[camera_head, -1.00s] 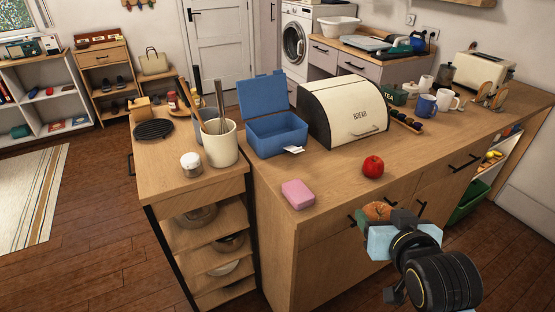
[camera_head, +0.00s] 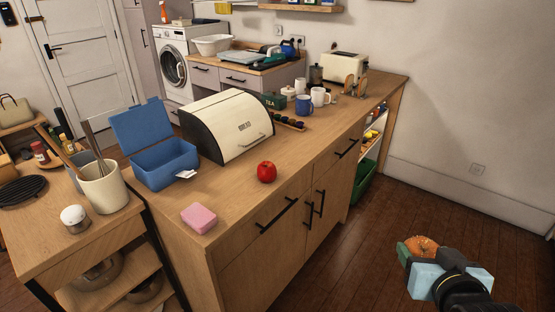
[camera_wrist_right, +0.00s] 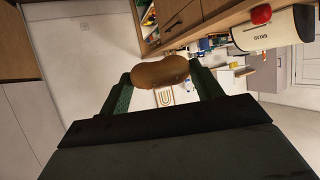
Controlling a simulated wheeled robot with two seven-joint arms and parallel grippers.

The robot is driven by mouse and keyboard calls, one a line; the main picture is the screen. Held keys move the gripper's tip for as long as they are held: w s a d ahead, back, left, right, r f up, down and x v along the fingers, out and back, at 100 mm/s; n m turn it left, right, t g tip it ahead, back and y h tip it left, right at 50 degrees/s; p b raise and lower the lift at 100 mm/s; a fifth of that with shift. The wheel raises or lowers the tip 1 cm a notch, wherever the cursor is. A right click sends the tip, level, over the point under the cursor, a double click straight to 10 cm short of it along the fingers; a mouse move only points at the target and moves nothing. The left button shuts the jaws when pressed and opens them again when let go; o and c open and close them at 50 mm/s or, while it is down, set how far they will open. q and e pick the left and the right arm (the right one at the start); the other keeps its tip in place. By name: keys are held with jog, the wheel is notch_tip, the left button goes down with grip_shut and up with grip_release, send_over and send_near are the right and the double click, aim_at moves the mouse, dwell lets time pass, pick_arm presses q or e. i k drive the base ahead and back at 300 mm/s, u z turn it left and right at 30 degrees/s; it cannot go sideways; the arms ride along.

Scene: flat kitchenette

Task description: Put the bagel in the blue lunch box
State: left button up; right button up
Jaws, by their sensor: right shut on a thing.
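The blue lunch box (camera_head: 166,165) stands on the wooden counter, left of the bread bin, with its lid raised at the back. The bagel (camera_head: 421,246) is brown and held in my right gripper (camera_head: 417,252) at the lower right, out over the floor in front of the counter. In the right wrist view the bagel (camera_wrist_right: 160,72) sits between the two green fingers of my right gripper (camera_wrist_right: 160,80), which touch it on both sides. The inside of the lunch box is mostly hidden by its front wall. My left gripper is not in view.
A cream bread bin (camera_head: 226,126) stands right of the lunch box. A red apple (camera_head: 266,171) and a pink block (camera_head: 198,218) lie near the counter's front edge. A utensil crock (camera_head: 104,187) stands at left. Mugs (camera_head: 304,104) and a toaster (camera_head: 344,68) are farther back.

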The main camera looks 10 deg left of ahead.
aim_at(183, 170)
jog(key=z, duration=0.15)
jog(key=i, duration=1)
jog(key=u, duration=2.25)
jog(key=i, duration=0.5)
jog(key=u, duration=0.05)
